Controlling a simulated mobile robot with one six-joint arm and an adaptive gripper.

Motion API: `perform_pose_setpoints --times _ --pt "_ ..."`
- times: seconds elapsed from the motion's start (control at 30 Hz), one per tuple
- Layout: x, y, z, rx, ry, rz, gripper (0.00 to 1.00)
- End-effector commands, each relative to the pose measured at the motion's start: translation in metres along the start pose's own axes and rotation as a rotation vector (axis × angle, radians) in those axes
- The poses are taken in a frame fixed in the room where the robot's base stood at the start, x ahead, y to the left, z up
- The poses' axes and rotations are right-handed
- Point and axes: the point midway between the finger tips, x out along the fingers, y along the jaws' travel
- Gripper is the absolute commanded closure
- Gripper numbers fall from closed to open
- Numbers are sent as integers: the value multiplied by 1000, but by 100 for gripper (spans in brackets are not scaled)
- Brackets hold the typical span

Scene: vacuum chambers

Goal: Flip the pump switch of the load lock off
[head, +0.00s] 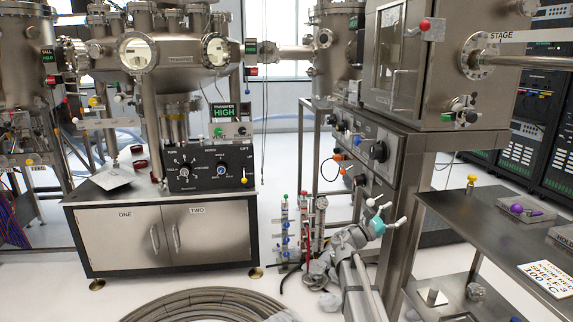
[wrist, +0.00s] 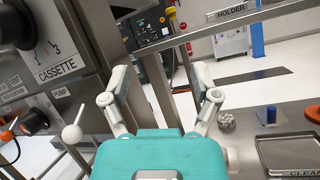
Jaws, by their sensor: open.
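The load lock (head: 395,62) is the steel chamber with a windowed door at the right of the head view. Its control panel fills the left of the wrist view. There a PUMP label (wrist: 62,92) sits above a white ball-ended lever (wrist: 72,133), the pump switch. My gripper (head: 392,208) is in front of the lower panel in the head view. In the wrist view my gripper (wrist: 160,72) is open and empty, its fingers to the right of the lever, apart from it.
A black CASSETTE knob (wrist: 20,20) and an orange-marked knob (wrist: 32,122) are close to the lever. A steel shelf bench (head: 480,215) stands right of my arm. A tray (wrist: 290,150) lies at the wrist view's lower right. Coiled hose (head: 210,305) lies on the floor.

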Motion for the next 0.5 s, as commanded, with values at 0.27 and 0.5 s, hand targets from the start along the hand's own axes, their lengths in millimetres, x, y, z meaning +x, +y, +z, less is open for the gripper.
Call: perform_pose_setpoints --times 0.27,0.5 --pt "-19 -53 -38 205 198 -149 22" --pt "-53 -105 -81 430 408 -362 22"
